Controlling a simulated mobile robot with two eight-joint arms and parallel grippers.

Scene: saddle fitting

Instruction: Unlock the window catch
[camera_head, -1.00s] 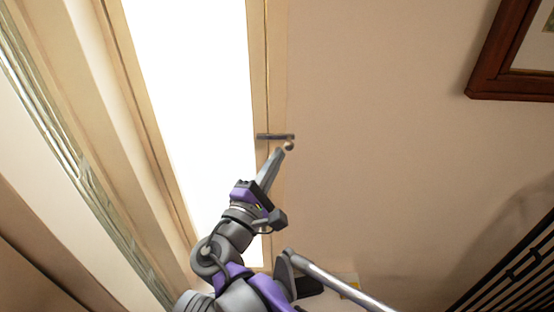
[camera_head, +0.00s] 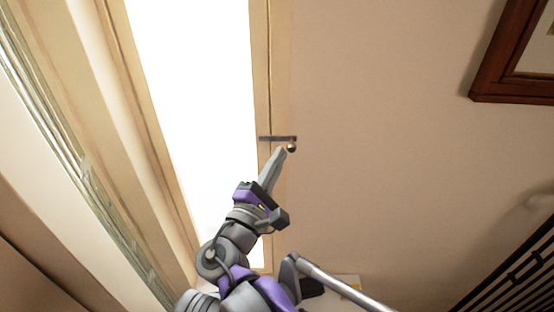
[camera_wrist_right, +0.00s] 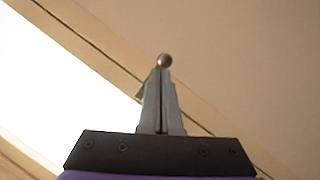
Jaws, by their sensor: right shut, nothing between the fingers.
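The window catch (camera_head: 275,138) is a dark bar lying across the frame at the right side of the bright window. A small round knob (camera_head: 291,147) sits at its right end. In the right wrist view the knob (camera_wrist_right: 164,60) shows just beyond my fingertips. My right gripper (camera_head: 282,152) is shut and empty, its tips just below the catch and close beside the knob. In the right wrist view the gripper (camera_wrist_right: 160,72) has its fingers together. I cannot tell whether the tips touch the knob. My left gripper is not in view.
The bright window pane (camera_head: 195,90) fills the left, with its cream frame (camera_head: 260,60) around it. A bare beige wall (camera_head: 390,150) lies to the right. A dark wooden picture frame (camera_head: 490,80) hangs at upper right, and a black slatted thing (camera_head: 515,265) stands at lower right.

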